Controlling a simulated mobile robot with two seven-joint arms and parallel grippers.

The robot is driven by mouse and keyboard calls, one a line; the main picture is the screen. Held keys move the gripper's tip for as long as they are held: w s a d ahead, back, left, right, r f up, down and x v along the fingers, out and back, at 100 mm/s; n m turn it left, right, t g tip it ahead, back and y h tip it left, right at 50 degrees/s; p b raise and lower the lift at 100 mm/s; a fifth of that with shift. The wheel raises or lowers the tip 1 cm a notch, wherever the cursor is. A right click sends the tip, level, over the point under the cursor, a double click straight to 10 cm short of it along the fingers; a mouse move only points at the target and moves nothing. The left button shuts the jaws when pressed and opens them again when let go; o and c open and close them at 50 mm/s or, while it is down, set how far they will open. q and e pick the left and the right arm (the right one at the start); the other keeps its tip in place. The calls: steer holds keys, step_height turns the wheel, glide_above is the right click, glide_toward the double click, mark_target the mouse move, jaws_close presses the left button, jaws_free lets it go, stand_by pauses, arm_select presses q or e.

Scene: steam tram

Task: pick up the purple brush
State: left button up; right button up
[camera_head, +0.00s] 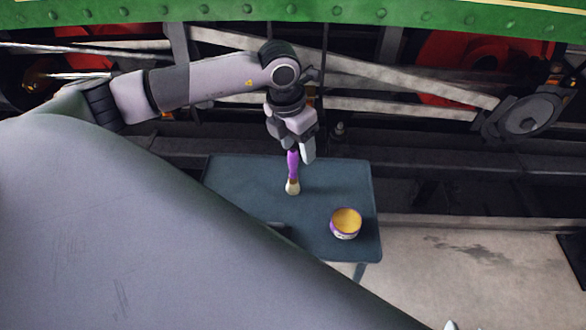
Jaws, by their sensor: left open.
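The purple brush (293,167) is on the small blue-grey table (235,186), with its purple handle toward the back and its pale bristle end toward the front. My left gripper (297,154) is open at the handle's far end, pointing down. Its fingers overlap the top of the handle in the picture. I cannot tell whether they touch it. The far tip of the handle is hidden by the gripper. My right gripper is not recognisable in this view.
A round tub (344,231) with a purple side and yellow contents stands near the table's front right. The tram's dark running gear and long pale rods (400,83) lie behind. A large smooth grey surface covers the lower left. Pale floor (470,270) lies right of the table.

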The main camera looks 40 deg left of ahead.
mark_target(293, 150)
arm_select(q)
steer(key=shift+w+a+y, duration=0.2)
steer(key=shift+a+y, duration=0.2)
steer(key=shift+a, duration=0.4)
steer(key=shift+w+a+f, duration=0.1)
steer(key=shift+a+f, duration=0.1)
steer(key=shift+f, duration=0.05)
steer(key=f+b, duration=0.1)
steer(key=f, duration=0.2)
steer(key=w+f+b, duration=0.1)
steer(key=f, duration=0.2)
steer(key=shift+w+f, duration=0.1)
steer(key=shift+f, duration=0.1)
jaws_close()
